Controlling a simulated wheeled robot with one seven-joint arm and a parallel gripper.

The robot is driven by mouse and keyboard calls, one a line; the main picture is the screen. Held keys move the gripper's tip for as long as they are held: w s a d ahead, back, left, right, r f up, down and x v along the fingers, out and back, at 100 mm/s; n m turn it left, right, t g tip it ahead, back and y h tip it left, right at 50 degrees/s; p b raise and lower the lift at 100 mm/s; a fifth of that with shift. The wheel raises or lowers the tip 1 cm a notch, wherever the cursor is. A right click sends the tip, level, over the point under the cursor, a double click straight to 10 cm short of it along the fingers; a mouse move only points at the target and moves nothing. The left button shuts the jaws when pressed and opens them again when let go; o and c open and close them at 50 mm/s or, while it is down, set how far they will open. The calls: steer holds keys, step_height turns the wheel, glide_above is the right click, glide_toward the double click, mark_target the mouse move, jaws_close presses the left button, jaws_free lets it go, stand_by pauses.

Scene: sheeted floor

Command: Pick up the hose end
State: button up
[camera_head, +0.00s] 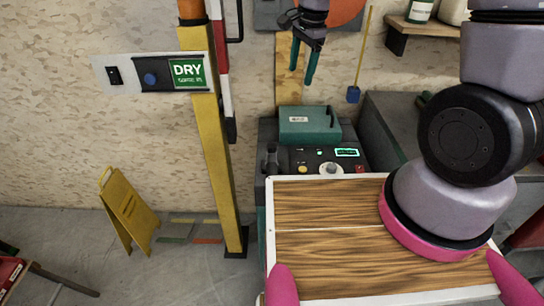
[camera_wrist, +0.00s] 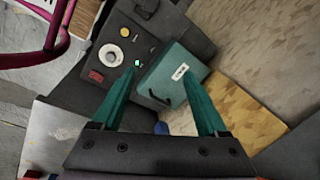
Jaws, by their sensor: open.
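I cannot clearly make out a hose end in either view. My gripper (camera_head: 301,77) has teal fingers pointing down, open and empty, in front of the wall above the machine. In the wrist view my gripper (camera_wrist: 157,71) shows both fingertips spread, with the teal box between and beyond them. The dark machine (camera_head: 268,190) has a control panel (camera_head: 315,163) with knobs, a lit green display and a red button. The teal box (camera_head: 310,124) with a dark handle sits at its back; it also shows in the wrist view (camera_wrist: 175,75).
A yellow post (camera_head: 222,150) stands left of the machine, beside a red and white bar (camera_head: 222,65). A yellow folding sign (camera_head: 128,212) stands on the floor at left. A wood-topped surface (camera_head: 325,250) fills the lower middle. A shelf (camera_head: 420,30) is at upper right.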

mark_target(272, 155)
steer(key=s+a+f+m, duration=0.1)
steer(key=a+f, duration=0.1)
steer(key=f, duration=0.3)
steer(key=a+f+m+g, duration=0.1)
steer(key=a+f, duration=0.1)
steer(key=f, duration=0.3)
steer(key=s+a+f+m, duration=0.1)
steer(key=a+f, duration=0.2)
steer(key=f, duration=0.3)
steer(key=shift+s+a+g+h, duration=0.1)
steer(key=shift+s+g+h, duration=0.2)
steer(key=shift+g+h, duration=0.1)
steer(key=f, duration=0.6)
steer(key=shift+s+a, duration=0.15)
steer(key=shift+s, duration=0.05)
steer(key=shift+w+a+f, duration=0.1)
steer(key=shift+f, duration=1.4)
steer(key=shift+a+f, duration=0.1)
steer(key=shift+f, duration=1.4)
jaws_close()
